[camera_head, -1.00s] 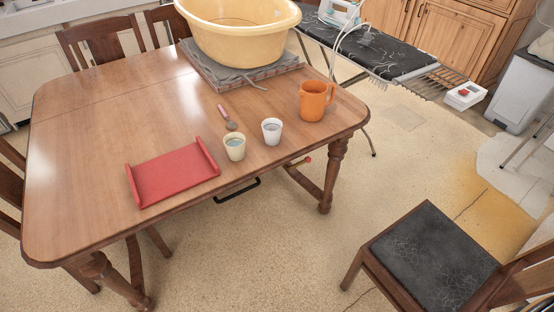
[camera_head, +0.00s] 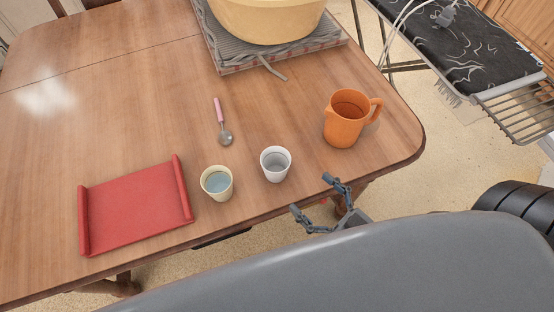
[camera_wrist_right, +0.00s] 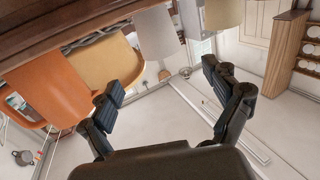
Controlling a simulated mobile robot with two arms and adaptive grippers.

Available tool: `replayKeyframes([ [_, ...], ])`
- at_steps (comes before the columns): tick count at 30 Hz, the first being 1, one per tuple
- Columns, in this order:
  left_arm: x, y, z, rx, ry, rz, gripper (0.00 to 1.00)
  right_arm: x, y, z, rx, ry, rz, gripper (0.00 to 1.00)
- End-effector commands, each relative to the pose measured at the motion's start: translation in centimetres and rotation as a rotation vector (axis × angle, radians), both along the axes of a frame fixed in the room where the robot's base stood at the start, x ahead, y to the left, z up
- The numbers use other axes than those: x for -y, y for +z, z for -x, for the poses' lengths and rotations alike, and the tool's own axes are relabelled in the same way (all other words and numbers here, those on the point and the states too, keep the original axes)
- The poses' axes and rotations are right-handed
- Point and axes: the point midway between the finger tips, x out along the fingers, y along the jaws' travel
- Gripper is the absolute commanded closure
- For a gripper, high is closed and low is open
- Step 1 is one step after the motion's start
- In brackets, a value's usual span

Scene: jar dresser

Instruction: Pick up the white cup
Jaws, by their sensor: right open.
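The white cup (camera_head: 276,164) stands upright on the wooden table near its front edge, between a pale yellow cup (camera_head: 217,183) and an orange pitcher (camera_head: 346,120). My right gripper (camera_head: 311,194) is open and empty at the table's front edge, just to the lower right of the white cup and apart from it. In the right wrist view the picture is turned over: the white cup (camera_wrist_right: 156,32) hangs from the table at the top, beyond and between the open fingers (camera_wrist_right: 161,76). My left gripper is not in view.
A red tray (camera_head: 135,208) lies left of the cups. A spoon with a pink handle (camera_head: 219,112) lies behind them. A yellow tub (camera_head: 270,18) sits on a grey cloth at the back. An ironing board (camera_head: 455,45) stands at the upper right. The left tabletop (camera_head: 60,130) is clear.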

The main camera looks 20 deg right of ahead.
Motion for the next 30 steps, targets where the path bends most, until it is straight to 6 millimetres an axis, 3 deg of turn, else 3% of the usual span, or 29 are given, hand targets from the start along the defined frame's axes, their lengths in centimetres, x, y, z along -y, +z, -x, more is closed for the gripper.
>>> replayKeyframes([
  [3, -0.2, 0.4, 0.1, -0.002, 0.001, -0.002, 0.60, -1.0, 0.2, -2.5, 0.005, -0.001, -0.001, 0.11],
  [9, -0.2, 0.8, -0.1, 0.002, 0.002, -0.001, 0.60, -2.3, 0.1, -5.3, 0.000, -0.002, 0.001, 0.11],
  [16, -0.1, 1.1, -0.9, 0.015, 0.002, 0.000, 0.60, -3.0, 0.1, -6.7, 0.000, -0.002, 0.001, 0.11],
  [24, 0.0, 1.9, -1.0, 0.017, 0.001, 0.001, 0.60, -4.6, 0.2, -10.2, 0.001, -0.003, 0.002, 0.11],
  [30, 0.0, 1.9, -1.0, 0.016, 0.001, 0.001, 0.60, -5.0, 0.0, -10.7, -0.003, -0.002, 0.001, 0.11],
])
